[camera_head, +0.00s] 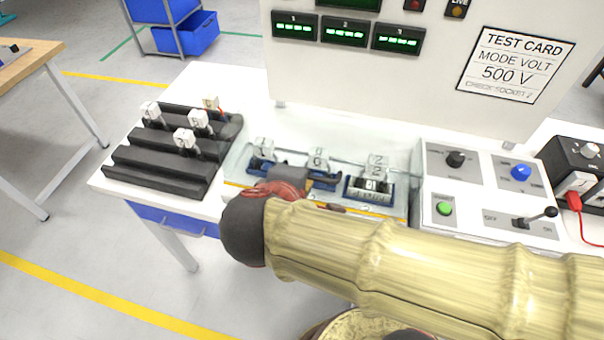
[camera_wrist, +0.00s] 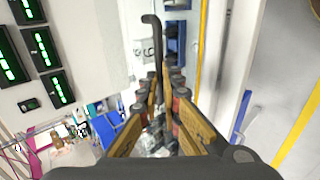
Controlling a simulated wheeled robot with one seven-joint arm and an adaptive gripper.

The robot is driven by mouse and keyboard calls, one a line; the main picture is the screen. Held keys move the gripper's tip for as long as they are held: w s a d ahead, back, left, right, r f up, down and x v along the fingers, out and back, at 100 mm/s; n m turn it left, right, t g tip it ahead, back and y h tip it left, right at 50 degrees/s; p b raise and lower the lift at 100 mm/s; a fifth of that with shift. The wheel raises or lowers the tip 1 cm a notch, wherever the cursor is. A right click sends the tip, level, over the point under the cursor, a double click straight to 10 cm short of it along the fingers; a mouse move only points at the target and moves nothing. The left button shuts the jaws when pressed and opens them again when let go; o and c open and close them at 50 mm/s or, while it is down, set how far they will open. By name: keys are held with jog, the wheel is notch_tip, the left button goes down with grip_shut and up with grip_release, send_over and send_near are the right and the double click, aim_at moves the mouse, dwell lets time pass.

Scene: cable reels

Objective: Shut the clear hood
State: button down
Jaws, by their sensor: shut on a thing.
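The clear hood (camera_head: 398,160) shows only as faint see-through surfaces and edges at the test bay, below the upright panel. Its exact angle is hard to tell. Several white labelled plugs, one of them this plug (camera_head: 318,160), stand in blue sockets in the bay. My gripper (camera_head: 300,183) is at the bay's front, left of its middle, and my arm hides part of the front edge. A dark bent handle (camera_wrist: 152,50) runs between my gripper's fingers (camera_wrist: 155,105) in the wrist view. The fingers are closed on it, and its hooked end sticks out beyond them.
A black ribbed rack (camera_head: 160,168) with several plugs stands left of the bay. A control box (camera_head: 480,215) with a green button, knobs and a lever (camera_head: 540,214) stands to the right. The upright panel (camera_head: 400,65) rises behind. Floor is open in front of the bench at left.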

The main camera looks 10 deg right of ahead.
jog(key=shift+d+f, duration=0.15)
jog(key=shift+f, duration=0.35)
jog(key=c, duration=2.4)
grip_release()
jog(key=shift+o, duration=0.5)
jog(key=shift+w+d+f, duration=0.1)
jog(key=shift+w+d, duration=0.05)
jog(key=shift+w, duration=0.3)
jog(key=shift+o, duration=0.7)
jog(key=shift+w, duration=0.1)
jog(key=shift+o, duration=0.5)
jog(key=shift+s+r, duration=0.2)
jog(key=shift+r, duration=0.05)
jog(key=shift+o, duration=0.7)
jog(key=shift+w, duration=0.1)
jog(key=shift+a+r, duration=0.2)
jog(key=v, duration=1.2)
jog(key=shift+f, duration=0.2)
